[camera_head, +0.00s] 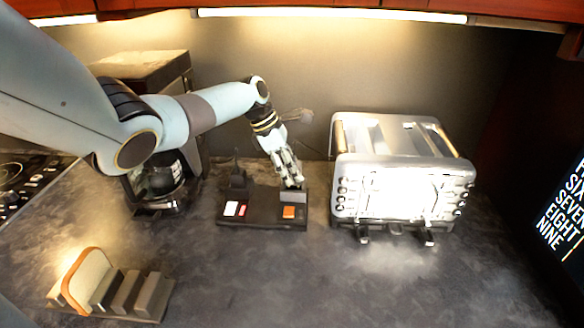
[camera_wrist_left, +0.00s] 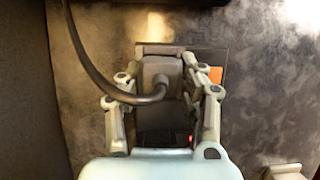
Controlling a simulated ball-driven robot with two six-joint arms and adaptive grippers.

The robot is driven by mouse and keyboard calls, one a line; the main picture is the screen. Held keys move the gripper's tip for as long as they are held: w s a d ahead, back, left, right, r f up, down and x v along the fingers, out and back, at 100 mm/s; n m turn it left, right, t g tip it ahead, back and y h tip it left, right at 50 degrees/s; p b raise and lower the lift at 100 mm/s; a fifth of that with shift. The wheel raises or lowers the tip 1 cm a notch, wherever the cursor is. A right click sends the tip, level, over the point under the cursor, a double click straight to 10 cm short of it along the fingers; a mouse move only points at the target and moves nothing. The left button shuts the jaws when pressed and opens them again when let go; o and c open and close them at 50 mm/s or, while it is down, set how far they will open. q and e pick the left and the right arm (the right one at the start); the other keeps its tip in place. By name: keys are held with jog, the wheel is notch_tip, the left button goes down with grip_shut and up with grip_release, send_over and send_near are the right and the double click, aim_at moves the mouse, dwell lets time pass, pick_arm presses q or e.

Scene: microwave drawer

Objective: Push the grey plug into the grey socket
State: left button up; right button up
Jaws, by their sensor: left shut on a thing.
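The grey plug (camera_wrist_left: 162,75), with a dark cable curving from its back, is between the fingers of my left gripper (camera_wrist_left: 160,85) in the wrist view. My left gripper (camera_head: 291,181) is shut on it, and the fingers hide most of the plug in the head view. The gripper is over the right end of a dark socket strip (camera_head: 262,212), at the grey socket (camera_head: 296,197) behind an orange switch (camera_head: 289,212). The plug covers much of the socket in the wrist view, so I cannot tell how far in it sits. My right gripper is out of view.
A dark upright piece (camera_head: 238,180) stands at the strip's left end, behind white and red switches. A silver toaster (camera_head: 400,190) is close on the right, and a coffee maker (camera_head: 160,190) on the left. A bread rack (camera_head: 130,294) sits front left. The front middle counter is clear.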

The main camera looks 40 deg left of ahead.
pick_arm(q)
jog(key=shift+f+b, duration=0.6)
jog(key=shift+f, duration=0.4)
jog(key=o, duration=1.2)
jog(key=shift+o, duration=0.2)
jog(key=v, duration=1.2)
